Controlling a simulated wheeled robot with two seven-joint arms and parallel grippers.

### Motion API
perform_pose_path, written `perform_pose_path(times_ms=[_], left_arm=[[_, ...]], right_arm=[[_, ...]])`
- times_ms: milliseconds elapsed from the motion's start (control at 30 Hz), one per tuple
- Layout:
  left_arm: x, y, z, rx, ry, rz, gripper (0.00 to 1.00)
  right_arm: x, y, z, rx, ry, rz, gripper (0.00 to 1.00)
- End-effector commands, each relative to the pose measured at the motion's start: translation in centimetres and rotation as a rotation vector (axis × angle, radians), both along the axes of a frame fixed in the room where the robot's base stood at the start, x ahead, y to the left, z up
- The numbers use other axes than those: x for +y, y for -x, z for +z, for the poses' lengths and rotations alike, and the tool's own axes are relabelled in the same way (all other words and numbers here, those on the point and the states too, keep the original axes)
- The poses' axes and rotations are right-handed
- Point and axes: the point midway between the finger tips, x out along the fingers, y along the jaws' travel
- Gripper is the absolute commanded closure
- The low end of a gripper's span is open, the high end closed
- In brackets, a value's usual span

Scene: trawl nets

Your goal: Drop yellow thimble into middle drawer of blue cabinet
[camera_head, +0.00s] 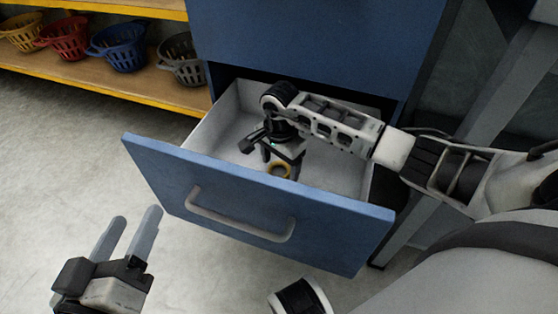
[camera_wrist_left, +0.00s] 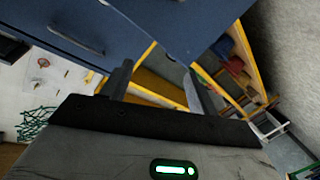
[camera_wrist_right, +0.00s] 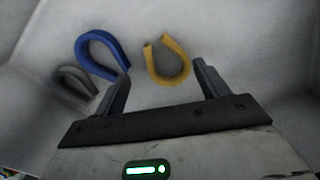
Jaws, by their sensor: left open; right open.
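The blue cabinet (camera_head: 320,40) has one drawer (camera_head: 255,210) pulled open, with a closed blue front above it. The yellow thimble (camera_head: 279,169), an open loop, is inside the drawer; it also shows in the right wrist view (camera_wrist_right: 181,67). My right gripper (camera_head: 284,163) reaches down into the drawer, open. The thimble is in front of the gap between its fingers; whether it rests on the drawer floor I cannot tell for sure. My left gripper (camera_head: 136,216) is open and empty, left of the drawer front.
A blue thimble (camera_wrist_right: 84,49) and a grey thimble (camera_wrist_right: 72,84) are also in the drawer, left of the yellow one. A yellow-edged shelf (camera_head: 110,75) with several coloured baskets stands at the left. The concrete floor (camera_head: 60,160) between is clear.

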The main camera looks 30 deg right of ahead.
Motion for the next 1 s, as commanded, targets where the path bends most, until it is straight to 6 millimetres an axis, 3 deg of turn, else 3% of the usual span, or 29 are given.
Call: perform_pose_path(times_ms=[33, 100, 400, 600, 1000], left_arm=[[0.2, 0.0, 0.8, 0.004, -0.045, 0.005, 0.40], [0.5, 0.0, 0.6, 0.014, -0.110, 0.011, 0.40], [2.0, 0.3, -1.3, 0.078, -0.348, 0.016, 0.40], [2.4, 0.2, -2.7, 0.143, -0.380, 0.012, 0.40], [2.4, 0.2, -3.1, 0.156, -0.386, 0.011, 0.40]], right_arm=[[-0.1, -0.2, 2.3, -0.007, 0.003, -0.001, 0.26], [-0.1, -0.3, 4.1, -0.009, 0.001, 0.001, 0.26], [-0.1, -0.3, 10.1, -0.011, 0.000, -0.001, 0.26], [0.0, -0.3, 11.6, -0.009, -0.001, 0.000, 0.26], [0.0, -0.3, 11.7, -0.010, -0.002, -0.001, 0.26]])
